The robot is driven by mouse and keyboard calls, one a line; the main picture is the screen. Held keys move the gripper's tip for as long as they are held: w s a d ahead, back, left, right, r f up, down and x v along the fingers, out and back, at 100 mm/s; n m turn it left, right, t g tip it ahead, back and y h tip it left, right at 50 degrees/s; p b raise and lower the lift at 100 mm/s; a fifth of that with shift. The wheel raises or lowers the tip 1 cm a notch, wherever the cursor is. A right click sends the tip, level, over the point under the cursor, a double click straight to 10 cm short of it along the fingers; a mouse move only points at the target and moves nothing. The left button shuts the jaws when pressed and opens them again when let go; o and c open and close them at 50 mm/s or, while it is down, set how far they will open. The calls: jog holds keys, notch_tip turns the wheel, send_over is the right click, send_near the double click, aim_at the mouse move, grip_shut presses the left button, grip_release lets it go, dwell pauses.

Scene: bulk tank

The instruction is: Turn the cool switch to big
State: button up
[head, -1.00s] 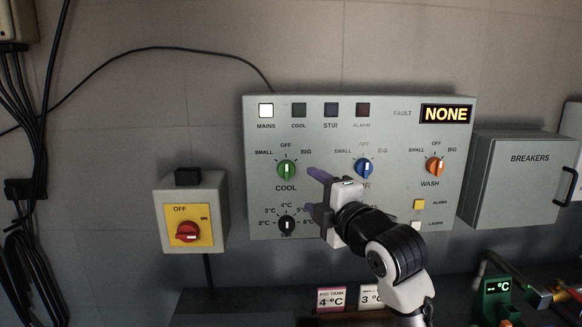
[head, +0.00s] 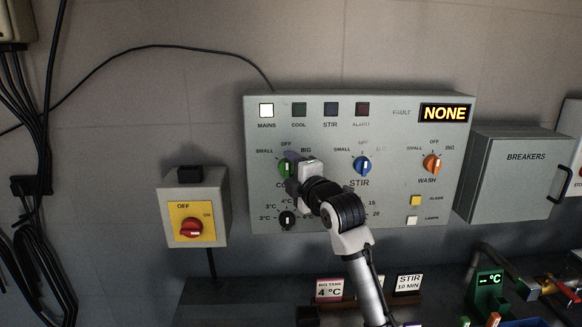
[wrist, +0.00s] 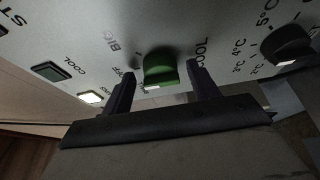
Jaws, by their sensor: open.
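The green COOL knob (head: 284,168) is on the left of the grey control panel, partly hidden by my gripper in the head view. In the wrist view the green knob (wrist: 161,66) lies between the two dark fingers, with gaps visible on both sides. Its white mark is at its lower edge there, on the side of the indicator lamps, and seems to face OFF. The BIG label (head: 306,150) is up and right of the knob in the head view. My gripper (wrist: 160,72) is open around the knob; I cannot tell how deep the fingertips reach.
The blue STIR knob (head: 362,166) and orange WASH knob (head: 432,164) are to the right. A black temperature dial (head: 287,220) is just below my gripper. A red rotary switch (head: 191,228) on a separate box is left. The MAINS lamp (head: 266,110) is lit; the fault display (head: 445,113) reads NONE.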

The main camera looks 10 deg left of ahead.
jog(key=shift+w+a, duration=0.1)
jog(key=shift+w, duration=0.05)
jog(key=shift+c, duration=0.4)
jog(key=c, duration=0.9)
jog(key=shift+f, duration=0.1)
